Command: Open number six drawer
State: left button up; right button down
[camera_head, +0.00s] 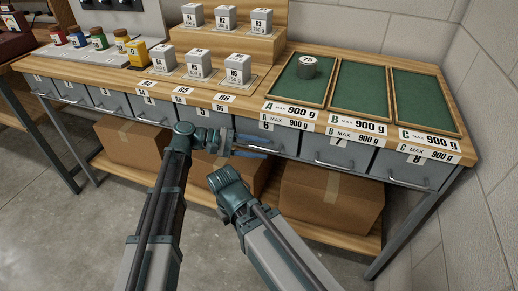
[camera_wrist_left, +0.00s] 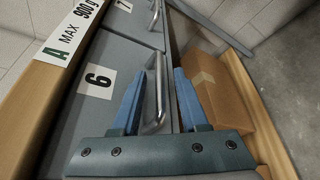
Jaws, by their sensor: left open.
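Drawer six (camera_head: 287,143) is the grey drawer under green tray A, and its face looks flush with its neighbours, so it appears shut. Its number label (camera_wrist_left: 97,81) and metal bar handle (camera_wrist_left: 158,100) show in the left wrist view. My left gripper (camera_head: 268,146) is at the front of this drawer in the head view. In the left wrist view my left gripper (camera_wrist_left: 159,75) is open, its blue fingers on either side of the handle, apart from each other. Whether either finger touches the bar is not clear. My right arm's wrist shows low in the middle; its jaws are hidden.
Drawer seven (camera_head: 337,150) and drawer eight (camera_head: 412,169) are to the right, both shut. A cardboard box (camera_head: 330,198) stands on the lower shelf. A dark weight (camera_head: 307,67) sits on tray A (camera_head: 286,90). A block wall closes off the right side.

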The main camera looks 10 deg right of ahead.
pick_arm(q)
grip_shut()
dwell(1.4)
